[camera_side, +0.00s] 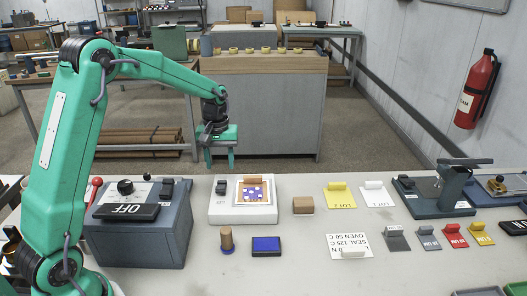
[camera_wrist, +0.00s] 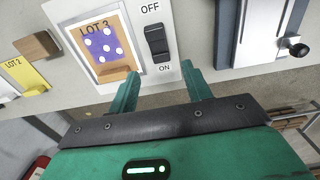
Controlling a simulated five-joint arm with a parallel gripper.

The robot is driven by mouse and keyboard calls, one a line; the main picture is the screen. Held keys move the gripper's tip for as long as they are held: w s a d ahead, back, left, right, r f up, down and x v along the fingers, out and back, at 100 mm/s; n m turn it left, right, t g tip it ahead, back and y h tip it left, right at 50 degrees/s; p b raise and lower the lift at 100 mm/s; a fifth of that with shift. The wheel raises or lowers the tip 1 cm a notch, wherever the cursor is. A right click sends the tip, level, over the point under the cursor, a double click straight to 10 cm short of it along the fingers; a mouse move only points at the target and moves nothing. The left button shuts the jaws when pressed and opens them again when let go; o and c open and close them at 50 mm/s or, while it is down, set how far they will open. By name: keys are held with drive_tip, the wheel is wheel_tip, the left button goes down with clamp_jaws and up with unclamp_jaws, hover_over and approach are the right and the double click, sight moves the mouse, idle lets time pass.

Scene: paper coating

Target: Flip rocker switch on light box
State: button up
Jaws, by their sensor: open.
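The light box (camera_side: 264,214) is a low white box on the bench, carrying a black rocker switch (camera_side: 221,187) at its left. A sheet with a purple, white-spotted patch (camera_side: 253,192) lies on it. I cannot tell which end of the rocker is pressed. My gripper (camera_side: 220,160) is open and empty, raised near the switch end of the box.
A grey box marked OFF (camera_side: 140,235) stands left of the light box. A wooden stamp (camera_side: 227,240) and a blue pad (camera_side: 266,246) lie in front. A tan block (camera_side: 303,205) and a yellow card (camera_side: 340,197) lie right. Bare bench shows between them.

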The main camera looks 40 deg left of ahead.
sight(222, 183)
drive_tip(key=shift+f, duration=3.4)
drive_tip(key=shift+c, duration=0.4)
drive_tip(key=c, duration=0.9)
drive_tip(key=shift+s+d+t, duration=0.15)
drive_tip(key=shift+d+t, duration=0.05)
drive_tip(key=shift+t, duration=0.3)
drive_tip(key=o, duration=1)
drive_tip(key=shift+r, duration=0.15)
drive_tip(key=shift+s+d+r, duration=0.1)
drive_tip(key=shift+s+r, duration=0.1)
drive_tip(key=shift+r, duration=1.7)
drive_tip(key=shift+s+r, duration=0.15)
drive_tip(key=shift+r, duration=1.75)
